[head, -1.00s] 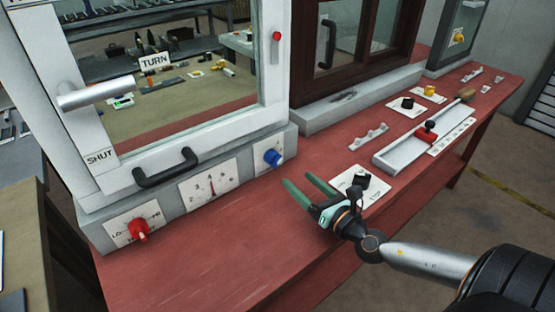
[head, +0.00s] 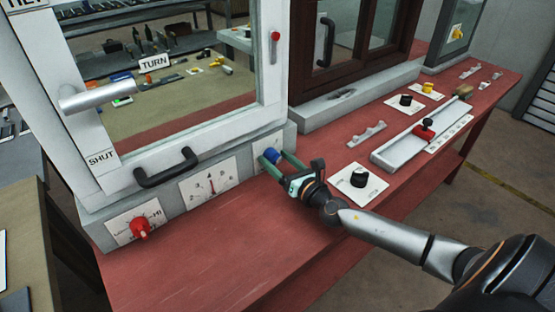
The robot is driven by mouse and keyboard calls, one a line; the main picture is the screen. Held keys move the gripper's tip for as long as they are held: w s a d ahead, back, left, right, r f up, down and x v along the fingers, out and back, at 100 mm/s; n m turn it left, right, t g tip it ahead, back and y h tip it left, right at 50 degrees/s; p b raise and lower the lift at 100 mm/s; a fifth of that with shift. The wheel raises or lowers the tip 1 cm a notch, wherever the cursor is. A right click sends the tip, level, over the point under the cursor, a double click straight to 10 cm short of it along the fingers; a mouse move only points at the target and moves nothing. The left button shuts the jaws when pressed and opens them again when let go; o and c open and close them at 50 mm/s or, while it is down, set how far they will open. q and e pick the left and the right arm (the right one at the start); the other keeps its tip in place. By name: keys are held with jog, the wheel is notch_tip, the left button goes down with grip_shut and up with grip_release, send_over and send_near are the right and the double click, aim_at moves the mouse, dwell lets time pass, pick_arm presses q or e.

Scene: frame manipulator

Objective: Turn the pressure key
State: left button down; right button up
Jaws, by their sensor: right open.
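A blue knob (head: 271,156) sits on a white plate at the right end of the grey base under the white-framed window. My right gripper (head: 275,161) is open, its two green fingers reaching to either side of the blue knob; whether they touch it I cannot tell. To its left on the base are a dial gauge (head: 211,187) with its needle near upright and a red knob (head: 140,228) on a plate marked HI. No label reading "pressure" is legible. My left gripper is out of view.
The white window frame (head: 275,85) has a lever handle (head: 97,95) and a black pull handle (head: 166,168). On the red table (head: 230,262) stand a black knob on a plate (head: 358,180) and a slider rail (head: 400,152) with a red grip. The front tabletop is clear.

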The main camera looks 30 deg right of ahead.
grip_shut()
dwell(0.6)
